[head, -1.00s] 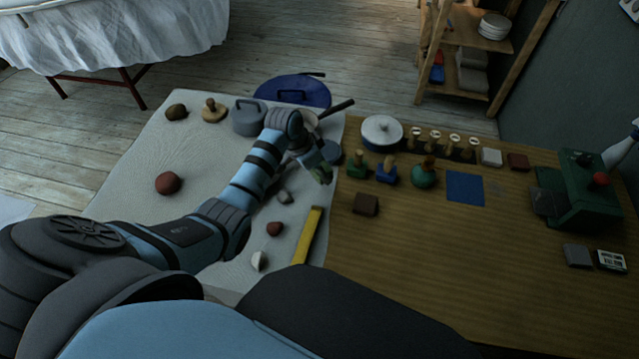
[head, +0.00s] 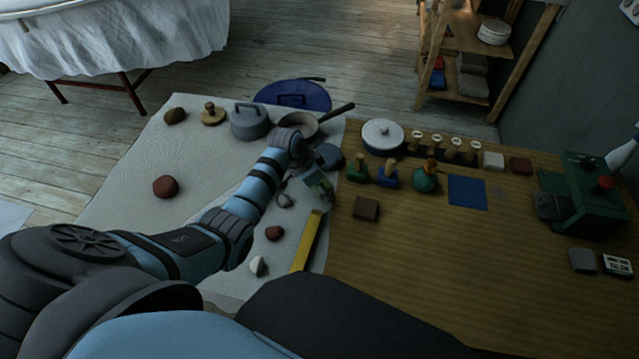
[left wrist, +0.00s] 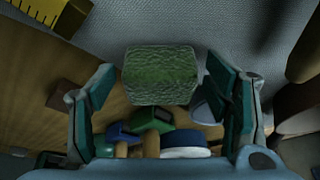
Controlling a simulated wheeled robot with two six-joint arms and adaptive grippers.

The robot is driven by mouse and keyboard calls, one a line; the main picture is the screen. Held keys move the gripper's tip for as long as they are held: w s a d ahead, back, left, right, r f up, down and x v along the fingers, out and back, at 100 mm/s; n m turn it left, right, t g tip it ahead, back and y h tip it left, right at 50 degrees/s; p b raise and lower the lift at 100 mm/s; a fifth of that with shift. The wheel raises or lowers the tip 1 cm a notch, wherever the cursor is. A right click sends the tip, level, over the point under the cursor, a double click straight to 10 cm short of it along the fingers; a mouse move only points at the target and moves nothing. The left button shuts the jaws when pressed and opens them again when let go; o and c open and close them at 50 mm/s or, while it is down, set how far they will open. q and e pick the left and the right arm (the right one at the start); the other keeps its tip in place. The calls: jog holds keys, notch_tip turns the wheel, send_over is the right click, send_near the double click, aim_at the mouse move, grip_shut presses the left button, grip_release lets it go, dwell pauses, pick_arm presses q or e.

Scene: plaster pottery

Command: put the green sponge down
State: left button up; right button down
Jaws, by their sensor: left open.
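The green sponge (left wrist: 160,75) is a rough block in the middle of the left wrist view, between the two jaws of my left gripper (left wrist: 158,88). The jaws are open, and a gap shows on each side of the sponge. In the head view my left gripper (head: 318,184) is over the right part of the pale mat (head: 215,155), near the wooden table top. The sponge is mostly hidden by the gripper there. Whether its underside touches the mat is hard to tell. My right gripper is in neither view.
A yellow ruler (head: 308,240) and several stones lie on the mat near the gripper. A brown block (head: 366,208), green and blue stamps (head: 387,174) and a white lidded pot (head: 382,136) stand to the right. A pan (head: 300,123) is behind.

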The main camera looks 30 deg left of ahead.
pick_arm(q)
jog(key=shift+r, duration=0.3)
jog(key=p+v, duration=0.4)
jog(key=v, duration=0.7)
jog(key=shift+s+r, duration=0.2)
jog(key=shift+r, duration=0.1)
